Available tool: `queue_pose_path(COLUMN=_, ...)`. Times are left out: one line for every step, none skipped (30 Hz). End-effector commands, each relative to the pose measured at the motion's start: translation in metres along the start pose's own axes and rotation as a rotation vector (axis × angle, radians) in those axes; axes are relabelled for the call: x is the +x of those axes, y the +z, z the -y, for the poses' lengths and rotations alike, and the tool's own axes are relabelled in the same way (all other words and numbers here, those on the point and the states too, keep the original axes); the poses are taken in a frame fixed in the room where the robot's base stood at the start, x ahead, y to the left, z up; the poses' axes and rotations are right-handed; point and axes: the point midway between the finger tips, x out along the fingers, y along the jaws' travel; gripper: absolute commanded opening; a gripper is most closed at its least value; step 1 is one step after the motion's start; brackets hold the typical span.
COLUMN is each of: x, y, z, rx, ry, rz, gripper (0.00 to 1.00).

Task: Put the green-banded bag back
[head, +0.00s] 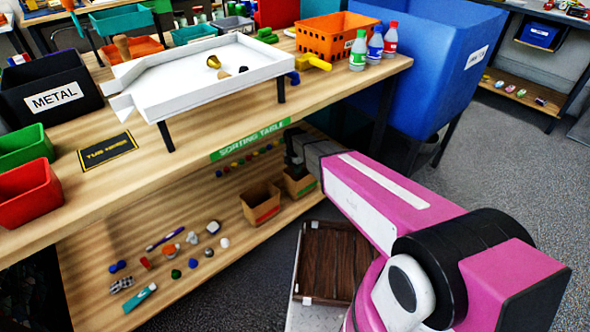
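The green-banded bag (300,187) is a small open brown bag on the lower shelf (170,235) under the sorting table. It stands near the shelf's right end, just right of a similar bag with a red band (262,204). My arm reaches in from the right, and my gripper (291,150) is just above the green-banded bag, below the tabletop edge. The gripper is small and dark here, and its fingers cannot be made out clearly. Whether it touches the bag cannot be told.
The sorting table top (200,172) overhangs the shelf. Several small items lie on the shelf's left part. A white tray stand (205,70), black METAL bin (50,90) and orange basket (335,35) are on top. A blue bin (435,60) stands right.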

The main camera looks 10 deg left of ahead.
Motion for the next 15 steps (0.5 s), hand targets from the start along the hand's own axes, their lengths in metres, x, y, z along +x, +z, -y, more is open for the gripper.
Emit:
queue_pose_path(x=-0.004, y=0.0, z=0.0, rx=0.0, ry=0.001, rz=0.0, gripper=0.27)
queue_pose_path(x=-0.007, y=0.0, z=0.0, rx=0.0, ry=0.001, rz=0.001, gripper=0.27)
queue_pose_path(x=-0.012, y=0.0, z=0.0, rx=0.0, ry=0.002, rz=0.001, gripper=0.27)
queue_pose_path(x=-0.016, y=0.0, z=0.0, rx=0.0, ry=0.002, rz=0.001, gripper=0.27)
queue_pose_path(x=-0.021, y=0.0, z=0.001, rx=0.0, ry=0.002, rz=0.001, gripper=0.27)
queue_pose_path(x=-0.027, y=-0.001, z=0.001, rx=0.0, ry=0.002, rz=0.001, gripper=0.27)
queue_pose_path(x=-0.033, y=-0.001, z=0.001, rx=0.0, ry=0.002, rz=0.001, gripper=0.27)
queue_pose_path(x=-0.04, y=0.0, z=0.001, rx=0.0, ry=0.003, rz=0.001, gripper=0.27)
queue_pose_path(x=-0.048, y=0.0, z=0.001, rx=0.0, ry=0.003, rz=0.001, gripper=0.27)
queue_pose_path(x=-0.054, y=-0.001, z=0.001, rx=0.0, ry=0.002, rz=0.001, gripper=0.27)
queue_pose_path(x=-0.06, y=-0.001, z=0.001, rx=0.0, ry=0.002, rz=0.001, gripper=0.27)
queue_pose_path(x=-0.068, y=0.0, z=0.001, rx=0.0, ry=0.003, rz=0.001, gripper=0.27)
queue_pose_path(x=-0.073, y=0.0, z=0.001, rx=0.0, ry=0.003, rz=0.001, gripper=0.27)
queue_pose_path(x=-0.079, y=-0.001, z=0.001, rx=0.0, ry=0.002, rz=0.001, gripper=0.27)
queue_pose_path(x=-0.085, y=-0.001, z=0.001, rx=0.0, ry=0.001, rz=0.0, gripper=0.27)
